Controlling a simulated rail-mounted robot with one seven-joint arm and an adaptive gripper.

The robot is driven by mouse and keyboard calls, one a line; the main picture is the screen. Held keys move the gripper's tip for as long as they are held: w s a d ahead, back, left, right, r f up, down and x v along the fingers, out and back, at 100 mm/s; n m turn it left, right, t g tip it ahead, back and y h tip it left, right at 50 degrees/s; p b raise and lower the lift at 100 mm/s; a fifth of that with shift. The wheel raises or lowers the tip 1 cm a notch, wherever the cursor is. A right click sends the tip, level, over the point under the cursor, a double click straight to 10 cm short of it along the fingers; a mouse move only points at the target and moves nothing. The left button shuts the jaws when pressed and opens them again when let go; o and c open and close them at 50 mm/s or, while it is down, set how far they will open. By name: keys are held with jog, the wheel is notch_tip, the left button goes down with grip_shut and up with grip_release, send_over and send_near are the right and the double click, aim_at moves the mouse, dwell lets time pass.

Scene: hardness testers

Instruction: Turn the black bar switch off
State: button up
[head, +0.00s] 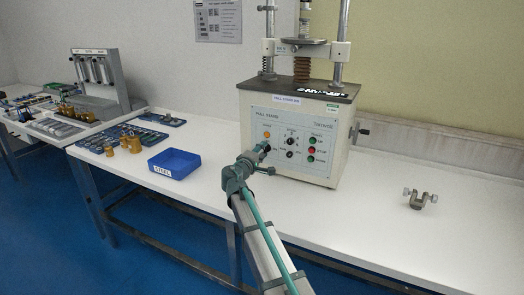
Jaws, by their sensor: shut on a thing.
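The pull stand (306,107) is a cream machine with a grey-blue front control panel (283,168). My gripper (264,148) is at the left part of this panel, below the orange lamp (267,135). It is shut at the panel face on a small dark part, which I take to be the black bar switch. My fingers hide most of that switch, so its angle cannot be told. A black round knob (290,141) sits just right of my gripper. Green and red buttons (312,149) stand in a column at the panel's right.
A blue bin (174,163) labelled STEEL stands left of my arm on the white table (350,215). Brass weights (134,144) and blue trays (158,119) lie farther left. A small metal fixture (420,199) is at the right. The table between it and the machine is clear.

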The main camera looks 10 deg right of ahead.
jog(key=shift+n, duration=0.3)
jog(key=o, duration=1.2)
jog(key=shift+c, duration=0.2)
jog(key=shift+s, duration=0.1)
jog(key=v, duration=1.2)
